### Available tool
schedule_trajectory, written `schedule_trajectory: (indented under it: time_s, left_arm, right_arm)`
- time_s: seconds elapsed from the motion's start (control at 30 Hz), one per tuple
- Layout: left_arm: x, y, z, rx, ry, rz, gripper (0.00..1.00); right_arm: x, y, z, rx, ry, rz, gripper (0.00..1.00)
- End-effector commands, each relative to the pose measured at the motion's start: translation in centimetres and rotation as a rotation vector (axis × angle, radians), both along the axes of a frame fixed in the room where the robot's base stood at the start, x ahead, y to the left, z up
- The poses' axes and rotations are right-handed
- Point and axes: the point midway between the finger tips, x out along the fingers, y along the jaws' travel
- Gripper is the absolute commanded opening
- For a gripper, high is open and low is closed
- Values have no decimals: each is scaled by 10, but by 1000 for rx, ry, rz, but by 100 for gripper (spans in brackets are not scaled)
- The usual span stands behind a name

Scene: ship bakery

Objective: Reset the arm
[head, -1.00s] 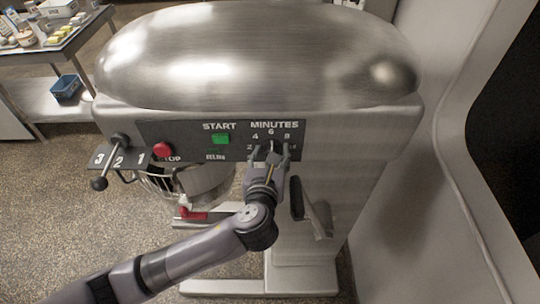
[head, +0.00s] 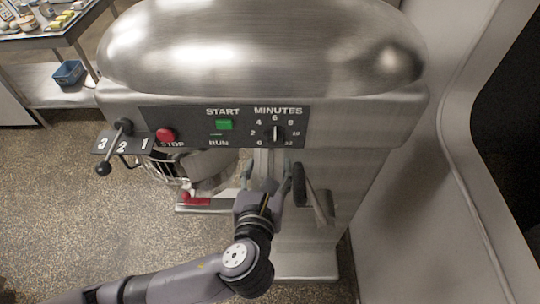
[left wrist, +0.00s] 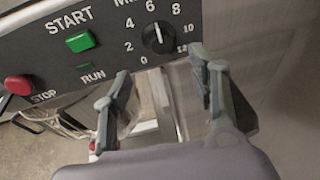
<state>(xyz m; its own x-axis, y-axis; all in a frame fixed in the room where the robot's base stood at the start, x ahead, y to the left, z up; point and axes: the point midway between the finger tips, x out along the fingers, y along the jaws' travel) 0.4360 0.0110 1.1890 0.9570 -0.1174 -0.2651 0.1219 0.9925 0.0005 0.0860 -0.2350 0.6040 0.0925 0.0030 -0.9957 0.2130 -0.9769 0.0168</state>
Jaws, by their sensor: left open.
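My left gripper (head: 267,178) is open and empty in the head view, below the control panel (head: 190,140) of a large steel mixer (head: 260,55). The minutes dial (head: 277,134) is uncovered, with its pointer near 6. In the left wrist view the two fingers of the gripper (left wrist: 165,95) stand apart, and the dial (left wrist: 158,38) lies beyond them, not touched. The green start button (head: 223,125) and red stop button (head: 165,135) are to the left of the dial. My right gripper is not in view.
A speed lever (head: 113,145) sticks out at the panel's left. A black handle (head: 299,184) is close to the right of my gripper. A red lever (head: 196,201) and wire guard (head: 165,172) are below the panel. A table with a blue bin (head: 68,72) stands back left.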

Motion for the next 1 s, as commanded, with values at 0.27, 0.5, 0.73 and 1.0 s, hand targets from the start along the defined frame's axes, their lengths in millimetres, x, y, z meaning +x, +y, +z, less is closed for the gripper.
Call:
schedule_trajectory:
  time_s: [0.27, 0.5, 0.73, 1.0]
  left_arm:
    - [-11, 2, 3, 0, 0, 2, 54]
    - [-10, 2, 3, -1, 0, 1, 54]
    - [-10, 3, 2, -20, 12, 10, 54]
    - [-18, 40, -35, -577, 286, 324, 54]
  right_arm:
    - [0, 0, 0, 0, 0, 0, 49]
    - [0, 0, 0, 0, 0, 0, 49]
    - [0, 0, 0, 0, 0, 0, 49]
    - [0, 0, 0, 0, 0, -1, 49]
